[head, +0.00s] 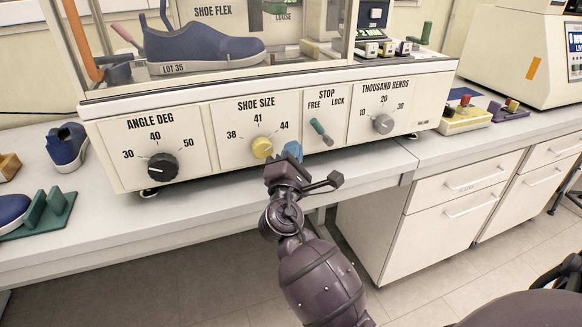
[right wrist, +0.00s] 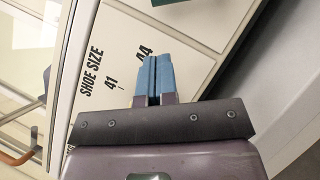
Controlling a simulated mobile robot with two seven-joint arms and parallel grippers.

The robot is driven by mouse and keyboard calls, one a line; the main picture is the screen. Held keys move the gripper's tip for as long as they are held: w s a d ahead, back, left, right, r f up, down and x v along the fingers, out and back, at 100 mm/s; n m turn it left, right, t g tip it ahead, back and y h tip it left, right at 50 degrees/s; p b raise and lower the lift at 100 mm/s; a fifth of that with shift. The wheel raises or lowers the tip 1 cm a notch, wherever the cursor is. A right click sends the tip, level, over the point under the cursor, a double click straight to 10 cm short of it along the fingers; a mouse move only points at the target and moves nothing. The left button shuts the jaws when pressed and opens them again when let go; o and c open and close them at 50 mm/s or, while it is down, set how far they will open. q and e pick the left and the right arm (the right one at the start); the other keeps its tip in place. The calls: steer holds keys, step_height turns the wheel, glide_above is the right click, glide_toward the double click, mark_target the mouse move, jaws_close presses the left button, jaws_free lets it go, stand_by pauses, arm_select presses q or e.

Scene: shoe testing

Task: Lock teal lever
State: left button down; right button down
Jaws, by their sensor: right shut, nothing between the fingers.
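The teal lever (head: 320,131) is on the STOP panel of the machine front, between the words FREE and LOCK. Its handle tilts up and left, toward FREE. My right gripper (head: 292,151) is just left of and below the lever, in front of the 44 side of the SHOE SIZE panel. Its blue fingers are shut with nothing between them, apart from the lever. In the right wrist view the closed fingers (right wrist: 153,80) point at the panel beside the 44. A teal piece, apparently the lever (right wrist: 168,2), is cut off at the top edge. My left gripper is not in view.
The yellow SHOE SIZE knob (head: 262,147) is just left of my right gripper. The grey THOUSAND BENDS knob (head: 383,124) is right of the lever, and the black ANGLE DEG knob (head: 162,167) is farther left. The bench top (head: 370,165) below the panel is clear.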

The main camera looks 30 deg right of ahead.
mark_target(320, 131)
steer(key=d+r, duration=0.1)
steer(key=w+d+r, duration=0.1)
steer(key=d, duration=0.1)
steer(key=shift+r+p, duration=0.1)
steer(key=shift+p, duration=0.25)
steer(key=shift+s+d+r, duration=0.1)
steer(key=shift+d+r, duration=0.05)
steer(key=shift+d, duration=0.15)
steer(key=shift+d+r, duration=0.1)
steer(key=shift+d, duration=0.2)
